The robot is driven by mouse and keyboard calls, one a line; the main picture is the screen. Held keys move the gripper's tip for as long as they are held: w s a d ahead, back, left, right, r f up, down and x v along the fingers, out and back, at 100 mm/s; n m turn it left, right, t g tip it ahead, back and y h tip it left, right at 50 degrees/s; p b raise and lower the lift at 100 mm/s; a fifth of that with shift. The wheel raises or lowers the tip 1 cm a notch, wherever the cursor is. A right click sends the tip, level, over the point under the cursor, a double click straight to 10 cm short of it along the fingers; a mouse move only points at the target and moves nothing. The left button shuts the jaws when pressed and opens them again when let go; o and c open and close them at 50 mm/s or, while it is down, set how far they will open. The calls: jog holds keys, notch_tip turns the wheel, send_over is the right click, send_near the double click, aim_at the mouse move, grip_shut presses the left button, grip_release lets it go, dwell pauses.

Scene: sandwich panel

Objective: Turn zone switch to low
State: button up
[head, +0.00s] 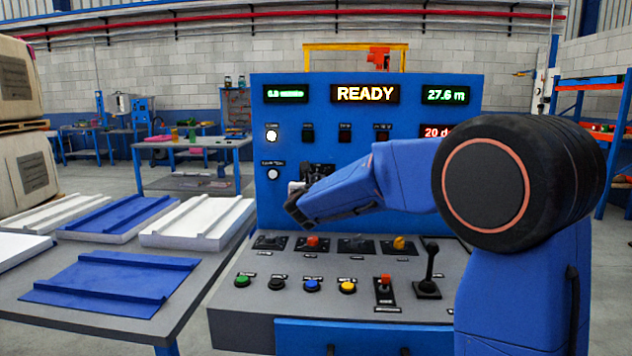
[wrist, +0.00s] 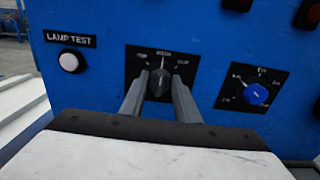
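The zone switch is most likely the black rotary knob (wrist: 158,85) on a black plate (wrist: 140,57) in the wrist view. Small position labels stand at its left, top and right, too blurred to read surely. The knob looks roughly upright, pointing near the top label. My gripper (wrist: 159,78) has one finger on each side of the knob, with what looks like a narrow gap to it, so it seems open around it. In the head view my gripper (head: 310,178) is at the blue panel front, and my arm partly hides this area.
A blue selector knob (wrist: 256,94) sits close to the right, and a white LAMP TEST button (wrist: 68,61) to the left. Below, the sloped console (head: 262,299) carries coloured buttons and a black lever (head: 428,270). A table with panels (head: 110,285) stands at left.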

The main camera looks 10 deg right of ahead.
jog(key=c, duration=0.4)
jog(key=shift+d+f+m, duration=0.1)
jog(key=shift+m, duration=4.4)
jog(key=o, duration=1)
